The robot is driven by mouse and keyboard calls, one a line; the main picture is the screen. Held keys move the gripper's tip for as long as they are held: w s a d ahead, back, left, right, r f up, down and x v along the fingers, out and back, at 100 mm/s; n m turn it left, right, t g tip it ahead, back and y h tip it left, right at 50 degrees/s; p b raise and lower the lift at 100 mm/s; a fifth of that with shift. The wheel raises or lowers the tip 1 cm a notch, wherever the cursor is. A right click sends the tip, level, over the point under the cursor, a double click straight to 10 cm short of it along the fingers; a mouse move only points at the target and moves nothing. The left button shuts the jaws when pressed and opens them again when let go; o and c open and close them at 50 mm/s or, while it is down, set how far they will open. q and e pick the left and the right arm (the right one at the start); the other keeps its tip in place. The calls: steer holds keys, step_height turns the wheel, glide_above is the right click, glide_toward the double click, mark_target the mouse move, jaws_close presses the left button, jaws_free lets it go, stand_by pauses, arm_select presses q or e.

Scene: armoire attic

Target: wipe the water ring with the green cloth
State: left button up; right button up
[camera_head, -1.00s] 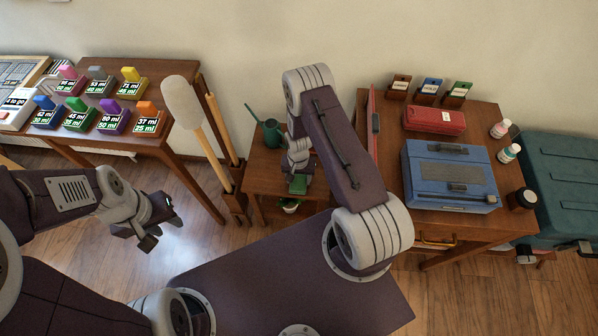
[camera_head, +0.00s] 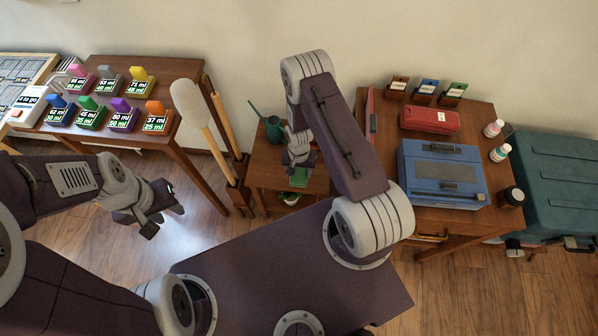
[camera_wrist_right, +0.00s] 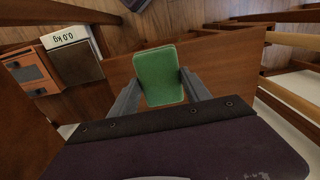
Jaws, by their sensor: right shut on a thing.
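The green cloth (camera_head: 299,178) is a small block-like pad under my right gripper (camera_head: 298,164), at the small wooden side table (camera_head: 262,178). In the right wrist view the cloth (camera_wrist_right: 158,74) sits between the two grey fingers of the right gripper (camera_wrist_right: 160,92), which are shut on it. The brown tabletop (camera_wrist_right: 220,62) lies behind it; I cannot tell whether the cloth touches it. No water ring can be made out; the cloth and gripper cover part of the top. My left gripper (camera_head: 158,214) is empty over the floor at left, its fingers apart.
A dark green pot (camera_head: 273,128) stands at the side table's back left. A table with colored labelled blocks (camera_head: 123,113) is at left, with a brush and wooden handles beside it. A desk with a blue case (camera_head: 442,172) is close at right.

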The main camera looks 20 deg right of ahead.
arm_select(q)
steer(key=shift+r, duration=0.4)
arm_select(e)
steer(key=shift+r, duration=0.45)
